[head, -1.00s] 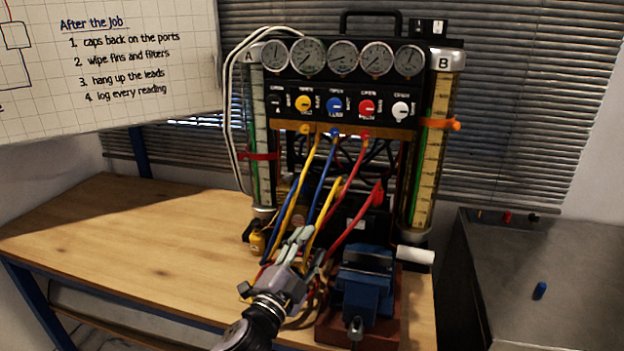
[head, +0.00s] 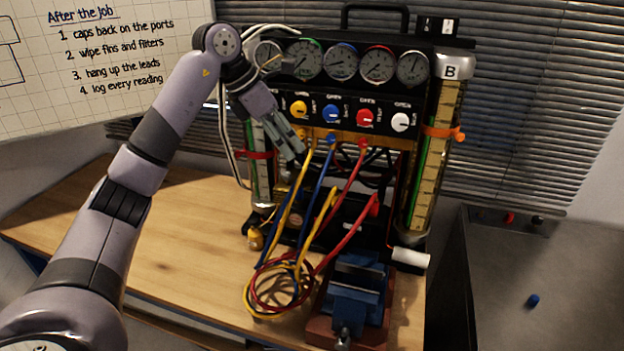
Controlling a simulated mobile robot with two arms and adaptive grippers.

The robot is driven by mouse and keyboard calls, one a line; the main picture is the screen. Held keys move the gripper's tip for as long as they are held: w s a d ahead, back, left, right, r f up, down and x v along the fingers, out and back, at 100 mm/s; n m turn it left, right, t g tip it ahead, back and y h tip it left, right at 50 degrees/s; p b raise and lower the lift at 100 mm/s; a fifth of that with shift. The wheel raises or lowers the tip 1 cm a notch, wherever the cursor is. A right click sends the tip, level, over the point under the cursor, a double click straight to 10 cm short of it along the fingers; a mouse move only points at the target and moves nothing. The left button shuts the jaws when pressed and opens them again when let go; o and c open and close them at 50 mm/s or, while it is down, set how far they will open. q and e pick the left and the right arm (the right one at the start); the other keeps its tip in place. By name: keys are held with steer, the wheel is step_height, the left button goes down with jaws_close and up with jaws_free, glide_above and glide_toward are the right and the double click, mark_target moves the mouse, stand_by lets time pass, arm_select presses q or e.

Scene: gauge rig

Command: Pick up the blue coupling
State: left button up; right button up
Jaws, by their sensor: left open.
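A blue coupling (head: 332,138) sits at the brass bar under the blue knob, at the top of a blue hose (head: 318,195). A small blue cylinder (head: 533,300) also lies on the grey cabinet at the right; I cannot tell whether it is a coupling or a cap. My left gripper (head: 291,154) is open, in front of the left end of the brass bar, pointing down and to the right. It is left of the blue coupling and apart from it in the picture. Its fingers partly cover the area by the yellow hose's top. My right gripper is not in view.
Yellow (head: 295,205) and red (head: 345,200) hoses hang beside the blue one and coil on the wooden bench (head: 165,225). A blue vise (head: 352,295) stands at the front. Glass columns flank the gauge panel. The bench's left side is clear.

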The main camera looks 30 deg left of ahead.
arm_select(q)
steer(key=s+a+r+y, duration=0.1)
steer(key=a+r, duration=0.1)
steer(key=a, duration=0.1)
steer(key=p, duration=0.3)
glide_toward(297, 187)
steer(key=shift+g, duration=0.4)
steer(key=w+f, duration=0.2)
steer(key=f, duration=0.1)
steer(key=w+d+f, duration=0.1)
steer(key=shift+f, duration=0.25)
steer(key=p+x, duration=0.2)
steer(key=x, duration=0.2)
steer(key=shift+s+f+p, duration=0.1)
steer(key=shift+p, duration=0.25)
steer(key=shift+f, duration=0.55)
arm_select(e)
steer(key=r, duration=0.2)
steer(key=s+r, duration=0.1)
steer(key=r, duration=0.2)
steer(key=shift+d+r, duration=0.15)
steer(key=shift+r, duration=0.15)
arm_select(q)
steer(key=shift+c, duration=0.5)
jaws_close()
